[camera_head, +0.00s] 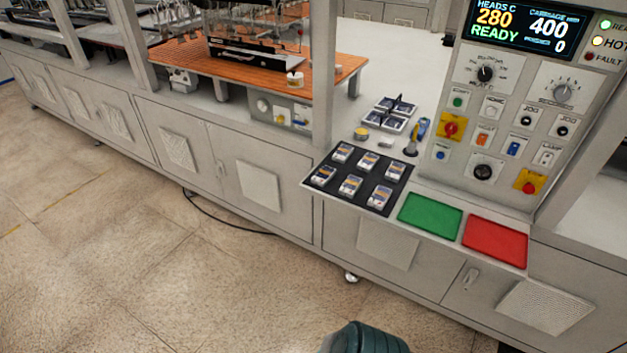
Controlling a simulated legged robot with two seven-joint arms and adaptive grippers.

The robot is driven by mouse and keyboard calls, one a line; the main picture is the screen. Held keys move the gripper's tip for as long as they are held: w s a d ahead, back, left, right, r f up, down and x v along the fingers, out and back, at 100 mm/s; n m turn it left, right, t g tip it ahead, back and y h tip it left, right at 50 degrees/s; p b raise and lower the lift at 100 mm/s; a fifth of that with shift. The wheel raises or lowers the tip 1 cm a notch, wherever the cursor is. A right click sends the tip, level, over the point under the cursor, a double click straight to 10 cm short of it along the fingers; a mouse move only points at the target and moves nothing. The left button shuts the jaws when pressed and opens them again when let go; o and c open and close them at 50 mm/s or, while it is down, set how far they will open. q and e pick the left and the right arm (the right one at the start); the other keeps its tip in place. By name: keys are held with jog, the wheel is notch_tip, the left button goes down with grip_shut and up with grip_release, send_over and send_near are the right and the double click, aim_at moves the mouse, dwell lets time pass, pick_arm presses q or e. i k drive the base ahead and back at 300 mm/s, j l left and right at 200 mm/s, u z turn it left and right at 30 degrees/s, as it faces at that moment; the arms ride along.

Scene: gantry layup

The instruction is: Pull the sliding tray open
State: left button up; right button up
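A black tray (396,191) lies at the front edge of the light grey counter, with several small white and blue packs (350,186) in rows on it. I cannot tell whether this is the sliding tray, and no handle shows on it. A green tray (430,215) and a red tray (495,242) lie to its right along the same edge. Neither gripper is in view. A dark teal rounded part of mine shows at the bottom edge, well apart from the counter.
A control panel (470,120) with a lit display (527,25) stands behind the trays. Left of it is a grey upright post (323,75) and an orange-brown bed (225,68). Cabinet doors (254,180) line the front. The tiled floor (130,250) is open, except for a black cable (225,222).

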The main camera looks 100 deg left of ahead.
aim_at(283, 63)
jog(key=u, duration=3.15)
